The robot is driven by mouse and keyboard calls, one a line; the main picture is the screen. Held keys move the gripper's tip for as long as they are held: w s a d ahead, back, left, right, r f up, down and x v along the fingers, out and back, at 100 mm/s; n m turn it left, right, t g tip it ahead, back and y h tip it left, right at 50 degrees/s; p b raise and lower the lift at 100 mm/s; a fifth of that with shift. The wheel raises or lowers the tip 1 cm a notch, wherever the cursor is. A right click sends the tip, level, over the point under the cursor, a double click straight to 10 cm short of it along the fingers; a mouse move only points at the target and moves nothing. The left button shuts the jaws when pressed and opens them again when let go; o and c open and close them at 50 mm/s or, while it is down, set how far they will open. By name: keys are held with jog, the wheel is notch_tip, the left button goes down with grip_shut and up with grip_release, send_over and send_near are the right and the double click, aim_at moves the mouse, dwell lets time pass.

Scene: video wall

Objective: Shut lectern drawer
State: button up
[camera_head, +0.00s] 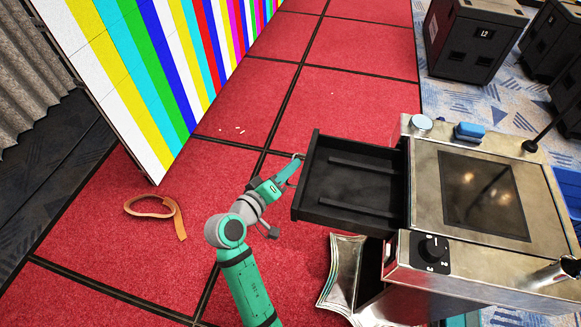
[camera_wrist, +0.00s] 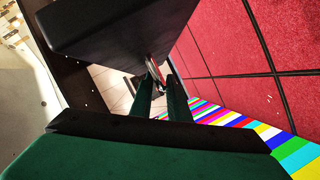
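The lectern (camera_head: 424,158) stands at the right with a steel top. Its black drawer (camera_head: 352,211) is pulled out to the left and looks empty inside. A small metal handle (camera_head: 298,156) sits on the drawer's outer front. My gripper (camera_head: 293,166) is at that handle, left of the drawer front. In the wrist view, the gripper's two green fingers (camera_wrist: 160,84) stand apart with a gap between them. The handle (camera_wrist: 154,68) shows at the fingertips, beside the dark drawer (camera_wrist: 110,35). Whether the fingers touch the handle is hard to see.
A striped video wall (camera_head: 165,60) stands upper left. A tan strap (camera_head: 155,208) and small white bits (camera_head: 235,129) lie on the red floor. A mug-like blue-white object (camera_head: 422,122) and a blue block (camera_head: 469,131) are on the lectern. Black cases (camera_head: 475,40) stand behind.

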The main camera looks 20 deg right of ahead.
jog(key=shift+w+d, duration=0.15)
jog(key=shift+d, duration=0.15)
grip_shut()
dwell(1.3)
